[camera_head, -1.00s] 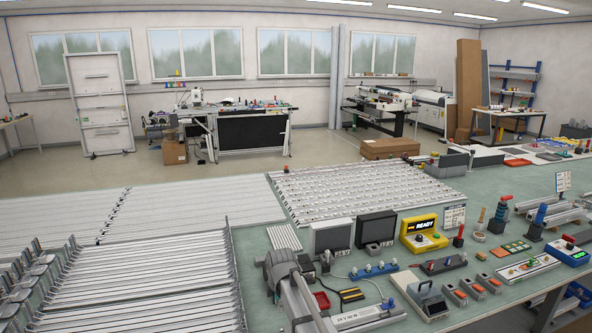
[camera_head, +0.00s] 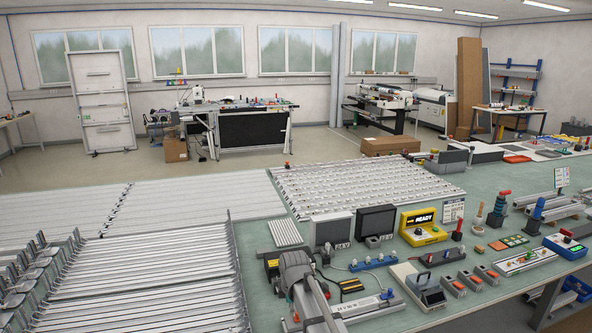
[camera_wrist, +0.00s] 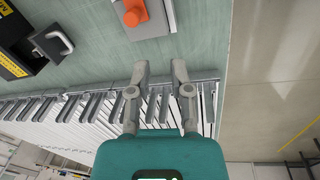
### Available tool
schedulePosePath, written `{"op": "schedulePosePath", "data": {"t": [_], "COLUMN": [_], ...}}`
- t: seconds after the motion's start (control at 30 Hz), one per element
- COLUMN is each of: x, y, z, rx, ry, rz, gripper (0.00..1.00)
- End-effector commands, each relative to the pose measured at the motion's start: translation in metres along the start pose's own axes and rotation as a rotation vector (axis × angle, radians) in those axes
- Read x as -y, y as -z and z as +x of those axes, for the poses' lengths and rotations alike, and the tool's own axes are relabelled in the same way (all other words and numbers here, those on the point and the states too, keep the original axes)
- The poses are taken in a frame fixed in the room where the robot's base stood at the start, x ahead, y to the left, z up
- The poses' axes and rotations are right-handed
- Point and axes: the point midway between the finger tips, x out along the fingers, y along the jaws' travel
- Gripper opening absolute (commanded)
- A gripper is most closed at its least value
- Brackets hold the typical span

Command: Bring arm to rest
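My gripper (camera_wrist: 158,72) shows in the wrist view with its two grey fingers apart and nothing between them. Below the fingers is its teal body, with a small green light at the bottom edge. The fingers point over a green bench top (camera_wrist: 100,50), near a row of metal rails. In the head view, grey links of my arm show at the bottom centre, over the bench. The fingertips cannot be made out there.
In the wrist view, an orange button (camera_wrist: 135,12) on a white plate lies beyond the fingers. A black box with yellow labels (camera_wrist: 15,65) is at left. In the head view, a yellow device (camera_head: 422,228) and a white-framed monitor (camera_head: 331,229) stand on the bench. Rails (camera_head: 150,270) fill its left.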

Motion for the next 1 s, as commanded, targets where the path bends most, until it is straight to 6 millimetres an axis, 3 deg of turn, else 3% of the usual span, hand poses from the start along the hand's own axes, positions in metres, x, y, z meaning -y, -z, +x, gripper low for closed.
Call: {"op": "schedulePosePath", "data": {"t": [0.27, 0.7, 1.0], "x": [0.039, 0.127, 0.182], "y": [-0.043, -0.123, -0.162], "z": [0.016, 0.042, 0.056], "rx": [0.015, 0.067, 0.111], "ry": [0.022, 0.061, 0.074], "rz": [0.306, 1.036, 1.479], "gripper": [0.27, 0.27, 0.27]}}
